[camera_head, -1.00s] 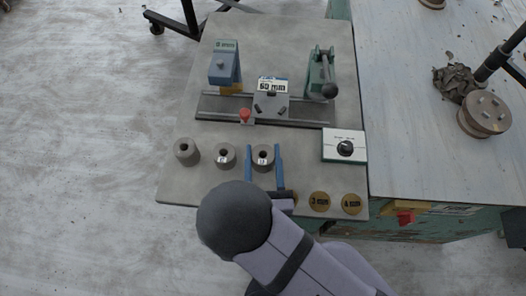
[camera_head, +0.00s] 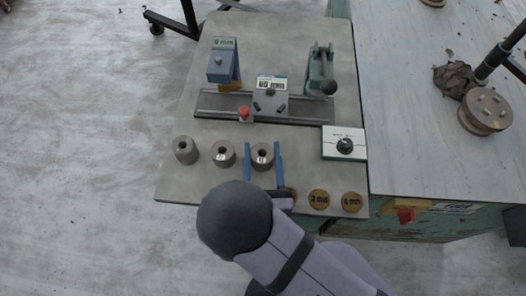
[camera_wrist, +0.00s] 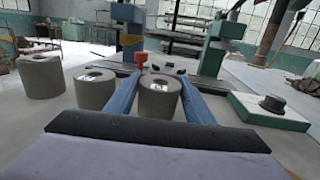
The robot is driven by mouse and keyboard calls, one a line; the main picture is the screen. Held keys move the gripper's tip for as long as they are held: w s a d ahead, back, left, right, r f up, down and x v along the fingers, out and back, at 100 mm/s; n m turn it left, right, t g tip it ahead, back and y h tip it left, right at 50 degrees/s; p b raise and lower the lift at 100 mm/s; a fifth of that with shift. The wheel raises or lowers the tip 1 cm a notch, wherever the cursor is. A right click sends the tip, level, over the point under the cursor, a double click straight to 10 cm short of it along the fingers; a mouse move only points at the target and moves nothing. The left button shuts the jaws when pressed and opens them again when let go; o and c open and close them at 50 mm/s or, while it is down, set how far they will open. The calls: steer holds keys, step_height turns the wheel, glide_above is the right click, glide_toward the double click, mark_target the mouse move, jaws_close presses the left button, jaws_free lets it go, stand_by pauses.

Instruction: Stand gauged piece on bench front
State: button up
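Three grey cylindrical pieces with centre holes stand in a row on the bench front (camera_head: 175,185): a left one (camera_head: 185,150), a middle one (camera_head: 223,153) with a small white label, and a right one (camera_head: 262,156) with a white label. I cannot tell which is the gauged piece. My gripper (camera_head: 263,150) has its two blue fingers spread on either side of the right piece. In the wrist view the fingers flank the right piece (camera_wrist: 159,98); the left finger looks close to it. The piece stands upright on the bench. Whether the fingers touch it is unclear.
Behind the row is a rail gauge with a carriage (camera_head: 270,101), a red knob (camera_head: 244,112), a blue stand (camera_head: 222,66) and a green lever press (camera_head: 320,72). A dial box (camera_head: 344,145) stands right. Brass discs (camera_head: 319,200) lie along the front edge.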

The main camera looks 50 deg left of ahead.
mark_target(263, 154)
steer(key=o, duration=0.4)
steer(key=shift+d+f, duration=0.15)
steer(key=shift+f, duration=0.75)
steer(key=shift+a+r, duration=0.2)
steer(key=shift+r, duration=0.55)
step_height(263, 154, up, 10)
steer(key=shift+d+r+p, duration=0.1)
steer(key=shift+r+p, duration=0.05)
steer(key=shift+p, duration=0.75)
